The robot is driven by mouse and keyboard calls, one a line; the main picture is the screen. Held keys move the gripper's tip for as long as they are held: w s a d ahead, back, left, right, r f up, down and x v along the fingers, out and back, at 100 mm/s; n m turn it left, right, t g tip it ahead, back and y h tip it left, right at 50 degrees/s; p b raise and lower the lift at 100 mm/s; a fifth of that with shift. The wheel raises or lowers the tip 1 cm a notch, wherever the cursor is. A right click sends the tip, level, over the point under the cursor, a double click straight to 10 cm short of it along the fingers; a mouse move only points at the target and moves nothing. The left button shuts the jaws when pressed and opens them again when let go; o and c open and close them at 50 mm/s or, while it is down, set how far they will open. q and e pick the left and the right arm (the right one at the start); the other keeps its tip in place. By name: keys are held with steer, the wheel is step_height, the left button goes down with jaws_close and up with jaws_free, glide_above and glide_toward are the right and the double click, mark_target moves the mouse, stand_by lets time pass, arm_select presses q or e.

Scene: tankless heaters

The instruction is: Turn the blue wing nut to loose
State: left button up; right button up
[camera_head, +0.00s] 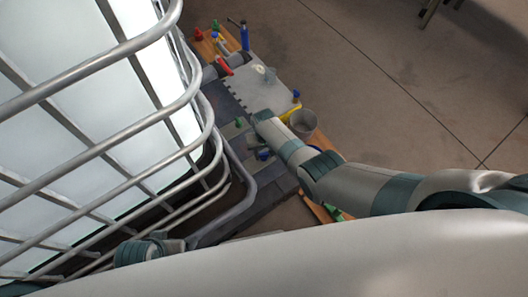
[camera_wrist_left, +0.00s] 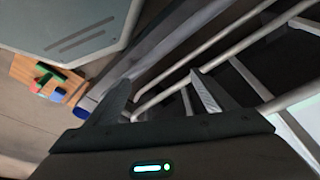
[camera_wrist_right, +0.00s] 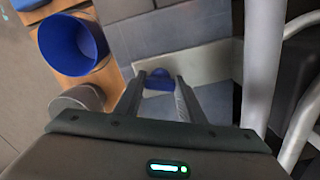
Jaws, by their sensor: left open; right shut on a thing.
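The blue wing nut (camera_wrist_right: 158,82) shows in the right wrist view, between the tips of my right gripper (camera_wrist_right: 158,88), which is shut on it. In the head view a small blue part (camera_head: 263,155) shows just below my right wrist, beside the metal cage; the fingers there are mostly hidden. My left gripper (camera_wrist_left: 158,95) is open and empty, beside grey metal bars. In the head view my left arm's end is low at the left, against the cage, with its fingers not clear.
A metal cage (camera_head: 150,132) around a white tank fills the left. A grey bucket (camera_head: 302,123) and a blue container (camera_wrist_right: 72,45) stand near my right gripper. A blue bottle (camera_head: 244,38) and red-handled part (camera_head: 223,67) are at the far end. Open floor lies to the right.

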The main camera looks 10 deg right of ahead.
steer(key=shift+n, duration=1)
steer(key=n, duration=0.3)
steer(key=shift+n+p, duration=0.4)
steer(key=n, duration=0.2)
steer(key=shift+n, duration=0.3)
steer(key=n, duration=1.2)
steer(key=shift+n, duration=0.3)
steer(key=n, duration=0.3)
steer(key=shift+n+b, duration=0.35)
steer(key=shift+n, duration=0.85)
steer(key=n+b, duration=0.1)
steer(key=n, duration=0.4)
steer(key=shift+f+n+b, duration=0.1)
steer(key=shift+n+b, duration=0.3)
steer(key=shift+n, duration=0.4)
arm_select(q)
steer(key=shift+w+d+f+t+h, duration=0.2)
steer(key=shift+w+d+t, duration=0.15)
steer(key=shift+d, duration=0.2)
steer(key=shift+w+d+f+t+h, duration=0.1)
steer(key=shift+w+d+t+h, duration=0.15)
steer(key=shift+w+d, duration=0.25)
steer(key=shift+s+d, duration=0.15)
steer(key=shift+s, duration=0.1)
arm_select(e)
steer(key=shift+n, duration=0.3)
